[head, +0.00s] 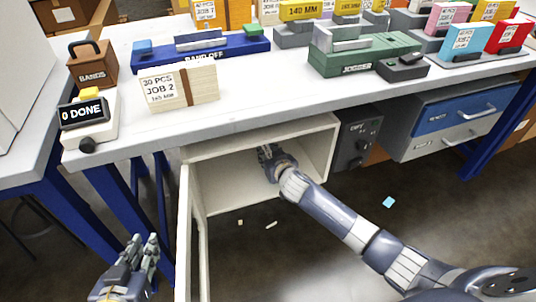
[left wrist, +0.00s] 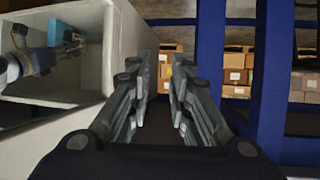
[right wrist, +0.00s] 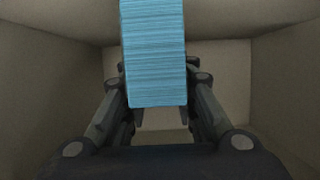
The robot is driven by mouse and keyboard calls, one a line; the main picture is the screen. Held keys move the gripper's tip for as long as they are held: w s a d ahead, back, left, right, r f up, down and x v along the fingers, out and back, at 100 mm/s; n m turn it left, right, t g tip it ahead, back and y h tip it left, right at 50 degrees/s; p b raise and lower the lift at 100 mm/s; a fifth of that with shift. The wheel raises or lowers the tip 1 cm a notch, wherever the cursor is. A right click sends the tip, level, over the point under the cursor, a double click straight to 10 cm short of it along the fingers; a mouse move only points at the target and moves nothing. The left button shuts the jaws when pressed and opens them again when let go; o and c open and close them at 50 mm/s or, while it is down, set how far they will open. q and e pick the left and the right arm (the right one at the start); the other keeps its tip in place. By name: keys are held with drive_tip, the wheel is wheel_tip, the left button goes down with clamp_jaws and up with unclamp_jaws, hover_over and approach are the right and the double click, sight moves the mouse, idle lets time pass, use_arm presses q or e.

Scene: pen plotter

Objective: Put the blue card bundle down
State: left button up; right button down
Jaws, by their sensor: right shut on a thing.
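The blue card bundle (right wrist: 154,55) shows in the right wrist view as a stack of light-blue layers seen edge-on. My right gripper (right wrist: 162,115) is shut on it. In the head view my right gripper (head: 268,153) reaches into the open cream cabinet (head: 225,190) under the bench; the held bundle is hidden there. In the right wrist view the cabinet's walls surround the bundle; I cannot tell whether it touches a surface. My left gripper (head: 144,244) is open and empty, outside and left of the cabinet. Its parted fingers also show in the left wrist view (left wrist: 162,65).
The open cabinet door (head: 184,235) stands at the left of the opening. On the bench (head: 240,108) are a kraft-banded card bundle (head: 180,86), a green jogger (head: 365,50) and blue cards (head: 466,42). A blue scrap (head: 388,202) lies on the floor.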

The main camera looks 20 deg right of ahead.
idle(0.3)
drive_tip(key=c, duration=1.3)
unclamp_jaws()
drive_tip(key=shift+f, duration=0.1)
